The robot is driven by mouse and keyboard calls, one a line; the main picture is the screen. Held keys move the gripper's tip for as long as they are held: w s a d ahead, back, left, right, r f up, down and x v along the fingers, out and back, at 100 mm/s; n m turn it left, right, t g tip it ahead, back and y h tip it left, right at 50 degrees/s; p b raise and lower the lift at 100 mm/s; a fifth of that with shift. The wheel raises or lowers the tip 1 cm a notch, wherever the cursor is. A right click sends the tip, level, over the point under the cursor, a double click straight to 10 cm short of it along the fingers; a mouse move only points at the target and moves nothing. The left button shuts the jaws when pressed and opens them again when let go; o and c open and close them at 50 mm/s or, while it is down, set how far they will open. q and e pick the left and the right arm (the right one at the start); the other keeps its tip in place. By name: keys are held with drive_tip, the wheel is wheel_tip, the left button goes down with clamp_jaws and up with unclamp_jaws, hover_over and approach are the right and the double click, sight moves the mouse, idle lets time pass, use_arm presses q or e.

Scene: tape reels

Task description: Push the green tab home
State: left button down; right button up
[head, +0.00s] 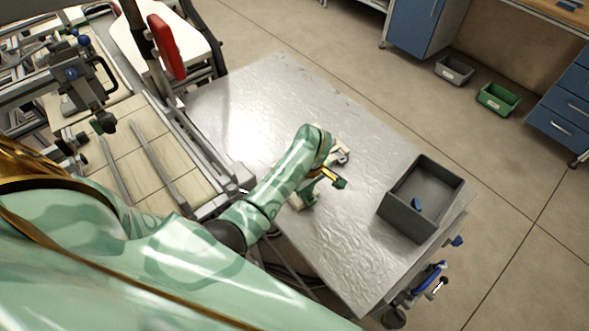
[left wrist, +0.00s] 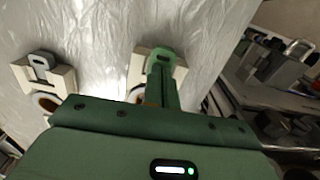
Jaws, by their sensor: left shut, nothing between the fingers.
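The green tab (left wrist: 160,56), with a dark slot in its end, stands in a cream-coloured holder (left wrist: 180,75) in the left wrist view. My left gripper (left wrist: 160,88) is shut and empty, its fingers lined up over the near part of that tab. Whether they touch it I cannot tell. In the head view my left gripper (head: 308,190) is low over the metal table, and it and my arm hide most of the tab and holder. How far in the tab sits is hidden. My right gripper is not in view.
A second cream holder (left wrist: 62,78) with a grey tab (left wrist: 40,65) stands to the left in the wrist view. On the metal table (head: 350,245), a grey bin (head: 425,190) holds a small blue item. A machine with rails (head: 155,150) borders the table's left.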

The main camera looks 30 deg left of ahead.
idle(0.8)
use_arm(q)
wheel_tip(320, 180, up, 7)
drive_tip(key=p, duration=0.7)
drive_tip(key=shift+f, duration=0.1)
